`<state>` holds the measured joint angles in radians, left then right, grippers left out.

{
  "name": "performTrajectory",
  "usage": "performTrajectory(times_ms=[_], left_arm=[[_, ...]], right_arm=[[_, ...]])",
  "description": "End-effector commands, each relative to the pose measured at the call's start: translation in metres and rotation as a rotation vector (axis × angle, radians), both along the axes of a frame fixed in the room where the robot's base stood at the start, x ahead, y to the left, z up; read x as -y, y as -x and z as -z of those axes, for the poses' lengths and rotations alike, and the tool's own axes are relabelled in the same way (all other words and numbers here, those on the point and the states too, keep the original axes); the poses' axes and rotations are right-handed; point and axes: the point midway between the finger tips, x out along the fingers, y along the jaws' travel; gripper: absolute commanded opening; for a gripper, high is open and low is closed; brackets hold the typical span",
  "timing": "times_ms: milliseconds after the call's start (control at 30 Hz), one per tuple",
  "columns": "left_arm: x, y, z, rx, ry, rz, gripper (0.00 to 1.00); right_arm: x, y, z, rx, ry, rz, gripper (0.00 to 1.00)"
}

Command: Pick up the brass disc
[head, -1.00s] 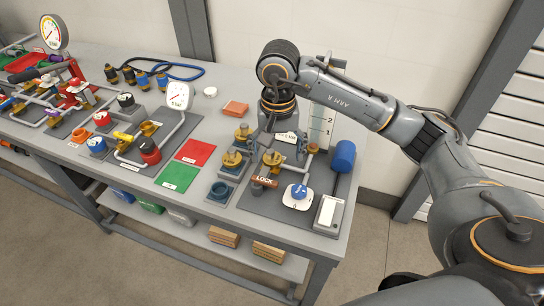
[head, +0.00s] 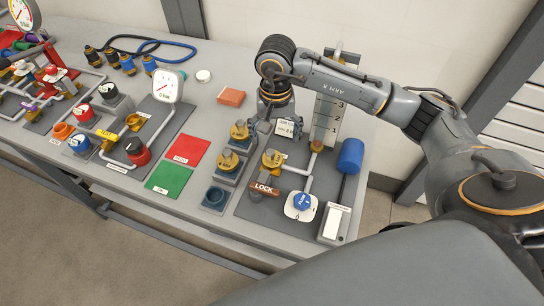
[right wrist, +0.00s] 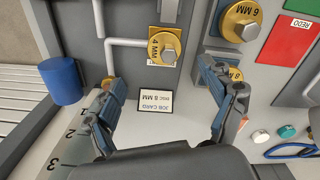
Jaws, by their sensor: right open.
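Three brass discs with grey knobs show. One (head: 240,130) sits at the back of the stepped rack, one (head: 228,160) in the rack's middle, one (head: 272,158) on the pump plate. In the right wrist view the discs read 4 MM (right wrist: 164,46), 6 MM (right wrist: 240,22) and 8 MM (right wrist: 236,74); a finger partly covers the 8 MM one. The job card (right wrist: 167,101) reads disc 8 MM. My right gripper (head: 276,126) is open and empty above the card; it also shows in the right wrist view (right wrist: 158,78). My left gripper is out of view.
A blue cylinder (head: 350,156) and a level scale (head: 326,118) stand right of the gripper. The LOCK lever (head: 265,189) and blue knob (head: 302,202) are in front. Red (head: 188,150) and green (head: 168,181) mats lie left. An empty blue socket (head: 216,196) is at the rack's front.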

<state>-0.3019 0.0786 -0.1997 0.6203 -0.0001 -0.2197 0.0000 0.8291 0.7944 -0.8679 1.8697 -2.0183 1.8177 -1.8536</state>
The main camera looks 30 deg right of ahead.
Motion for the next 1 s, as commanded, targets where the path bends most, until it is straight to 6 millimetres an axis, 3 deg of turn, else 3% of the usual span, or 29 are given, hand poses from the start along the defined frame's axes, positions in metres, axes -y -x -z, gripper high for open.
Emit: performTrajectory(times_ms=[200, 367, 500, 600, 933, 1000], left_arm=[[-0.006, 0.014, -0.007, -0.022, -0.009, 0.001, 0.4], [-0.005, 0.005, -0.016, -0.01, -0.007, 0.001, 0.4], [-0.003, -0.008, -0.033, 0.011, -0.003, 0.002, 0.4], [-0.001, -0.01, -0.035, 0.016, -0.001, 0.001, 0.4], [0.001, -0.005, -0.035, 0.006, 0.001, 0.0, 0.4], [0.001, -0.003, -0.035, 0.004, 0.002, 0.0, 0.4]], right_arm=[[0.0, 0.0, 0.026, -0.001, 0.0, 0.001, 0.83], [-0.003, -0.001, 0.036, -0.004, -0.001, 0.0, 0.83], [-0.007, -0.002, 0.056, -0.007, -0.002, 0.001, 0.83], [-0.006, -0.003, 0.071, -0.004, -0.002, 0.001, 0.83], [-0.005, -0.004, 0.081, 0.001, 0.0, 0.0, 0.83], [-0.005, -0.004, 0.081, 0.001, 0.0, 0.0, 0.69]])
